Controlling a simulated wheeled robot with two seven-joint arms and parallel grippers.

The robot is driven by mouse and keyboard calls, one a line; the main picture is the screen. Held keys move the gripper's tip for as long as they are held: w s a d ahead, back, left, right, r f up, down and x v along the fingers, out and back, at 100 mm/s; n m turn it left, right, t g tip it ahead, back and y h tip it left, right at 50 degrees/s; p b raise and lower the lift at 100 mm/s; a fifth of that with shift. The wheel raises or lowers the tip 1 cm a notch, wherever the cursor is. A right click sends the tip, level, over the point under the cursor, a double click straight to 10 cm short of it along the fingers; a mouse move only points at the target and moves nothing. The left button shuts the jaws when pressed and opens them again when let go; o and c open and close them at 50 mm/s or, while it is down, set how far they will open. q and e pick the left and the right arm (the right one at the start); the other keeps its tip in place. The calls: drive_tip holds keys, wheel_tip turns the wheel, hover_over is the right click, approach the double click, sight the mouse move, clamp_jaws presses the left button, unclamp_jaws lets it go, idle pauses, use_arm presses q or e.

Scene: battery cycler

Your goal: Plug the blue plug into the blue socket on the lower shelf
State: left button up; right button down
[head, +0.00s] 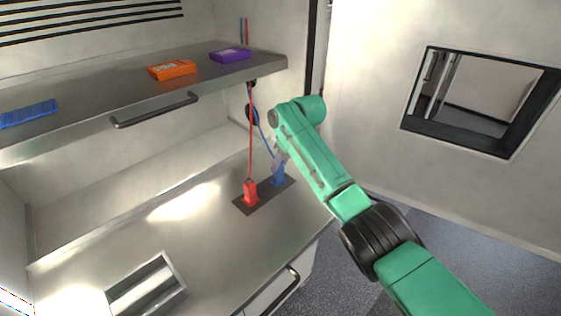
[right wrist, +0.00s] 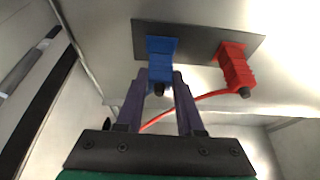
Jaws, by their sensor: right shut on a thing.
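A blue plug (head: 279,174) stands on the dark plate (head: 242,207) on the lower surface, at the plate's right end in the head view. My right gripper (head: 280,160) is at the blue plug, largely covered by my green arm there. In the right wrist view the fingers (right wrist: 161,80) are shut on the blue plug (right wrist: 162,48), one on each side. The plug's lower face is at the dark plate (right wrist: 192,40); the blue socket is hidden, so I cannot tell how deep it sits. My left gripper is out of view.
A red plug (head: 250,192) stands beside the blue one on the same plate, its red cable (head: 251,130) running up. The upper shelf (head: 120,98) holds orange (head: 172,69), purple (head: 230,55) and blue (head: 28,114) flat boxes. A metal tray (head: 146,287) lies front left.

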drive_tip(key=shift+f, duration=0.2)
drive_tip(key=shift+c, duration=2.3)
unclamp_jaws()
